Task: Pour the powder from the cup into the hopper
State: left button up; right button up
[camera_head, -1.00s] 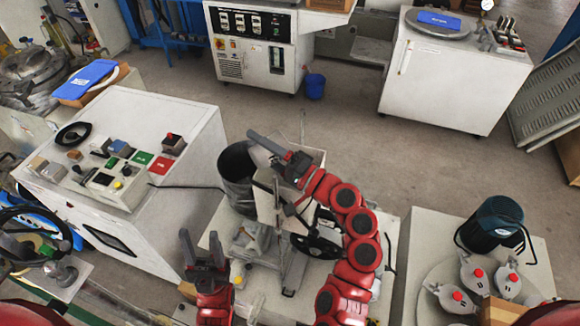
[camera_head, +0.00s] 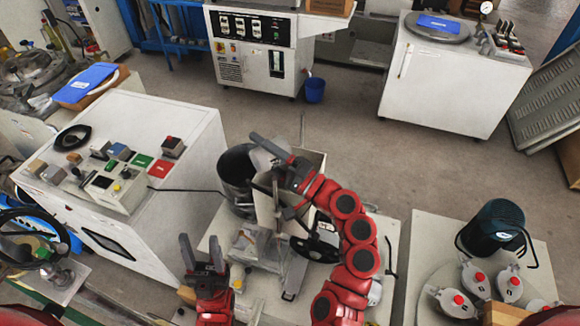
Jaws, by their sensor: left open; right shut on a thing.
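My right gripper (camera_head: 266,161) is above the machine in the middle, shut on a pale grey cup (camera_head: 261,158). The cup is partly hidden by the fingers and looks tilted. A light, box-shaped hopper (camera_head: 268,209) is just below the gripper, partly covered by my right arm. The cup is over or beside its upper edge; I cannot tell which. No powder can be made out. My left gripper (camera_head: 201,256) is open and empty at the lower left, apart from the hopper.
A black cylindrical container (camera_head: 234,172) stands just left of the hopper. A white control cabinet (camera_head: 165,215) stands further left. Several grey containers with red knobs and a dark green container (camera_head: 490,228) are on the right table. The floor behind the machine is clear.

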jog(key=shift+w+d, duration=0.15)
jog(key=shift+r+m+t, duration=0.15)
jog(key=shift+m+t, duration=0.15)
jog(key=shift+m, duration=0.1)
jog(key=shift+r+m, duration=0.15)
jog(key=shift+m, duration=0.25)
jog(key=shift+w+d+t, duration=0.1)
jog(key=shift+d+t, duration=0.05)
jog(key=shift+t, duration=0.15)
jog(key=shift+r+m, duration=0.1)
jog(key=shift+m, duration=0.2)
jog(key=shift+w+d+r+m+t, duration=0.1)
jog(key=shift+d+r+m+t, duration=0.1)
jog(key=shift+m+t, duration=0.3)
jog(key=shift+w+d+r+m+t, duration=0.1)
jog(key=shift+d+m+t, duration=0.1)
jog(key=shift+m, duration=0.5)
dwell(1.7)
jog(key=shift+a, duration=0.1)
